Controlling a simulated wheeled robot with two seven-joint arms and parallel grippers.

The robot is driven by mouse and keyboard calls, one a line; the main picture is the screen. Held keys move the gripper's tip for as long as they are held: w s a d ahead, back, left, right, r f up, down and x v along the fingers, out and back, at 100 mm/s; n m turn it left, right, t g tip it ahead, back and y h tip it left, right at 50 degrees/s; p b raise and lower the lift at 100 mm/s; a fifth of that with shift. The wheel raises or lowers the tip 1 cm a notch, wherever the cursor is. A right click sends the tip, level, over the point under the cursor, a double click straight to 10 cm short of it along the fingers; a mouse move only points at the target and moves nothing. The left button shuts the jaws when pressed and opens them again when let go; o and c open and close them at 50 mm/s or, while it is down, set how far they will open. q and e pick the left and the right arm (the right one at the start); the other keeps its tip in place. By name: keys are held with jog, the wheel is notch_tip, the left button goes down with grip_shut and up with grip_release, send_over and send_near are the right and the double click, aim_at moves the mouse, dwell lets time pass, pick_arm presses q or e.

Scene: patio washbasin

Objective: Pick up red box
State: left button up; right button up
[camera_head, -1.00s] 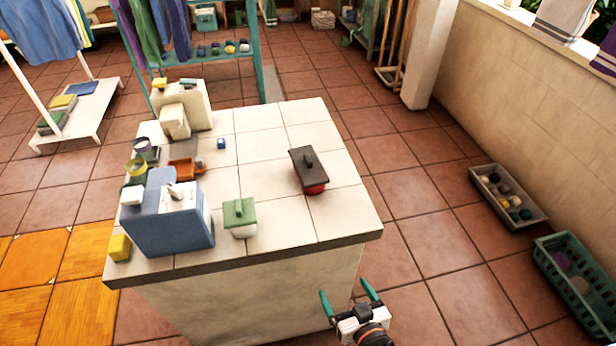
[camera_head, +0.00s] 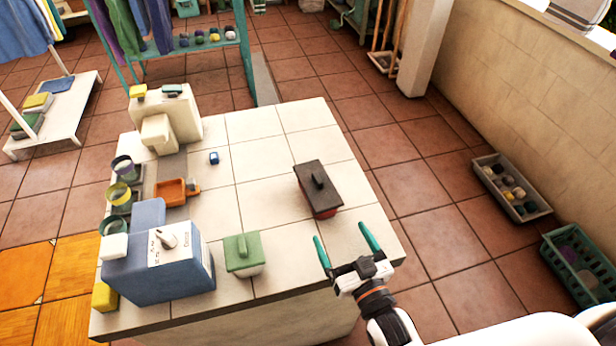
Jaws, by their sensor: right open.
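The red box (camera_head: 327,213) stands on the right part of the tiled counter (camera_head: 262,204). It has a dark brown lid (camera_head: 314,184) with a black handle on top, and only a strip of its red body shows below the lid. My right gripper (camera_head: 344,245) is open and empty. In the picture it is just below and to the right of the box, by the counter's right front edge, with its teal fingers pointing toward the box. It looks apart from the box. My left gripper is not in view.
A white box with a green lid (camera_head: 243,255) stands left of the red box. The counter behind the red box is clear. A grey crate (camera_head: 511,188) and a green basket (camera_head: 582,262) are on the floor.

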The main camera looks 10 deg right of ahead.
aim_at(328, 211)
jog(key=shift+w+a, duration=0.15)
jog(key=shift+w, duration=1)
jog(key=w, duration=0.3)
jog(key=w+p, duration=0.1)
jog(key=shift+w+a+r, duration=0.15)
jog(key=shift+w+a, duration=0.05)
jog(key=shift+a, duration=0.1)
jog(key=shift+w, duration=0.6)
jog(key=w, duration=0.3)
jog(key=w+p, duration=0.1)
jog(key=shift+w+a, duration=0.25)
jog(key=shift+w, duration=0.05)
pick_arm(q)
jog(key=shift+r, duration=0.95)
pick_arm(e)
jog(key=shift+s, duration=0.1)
jog(key=c, duration=1.1)
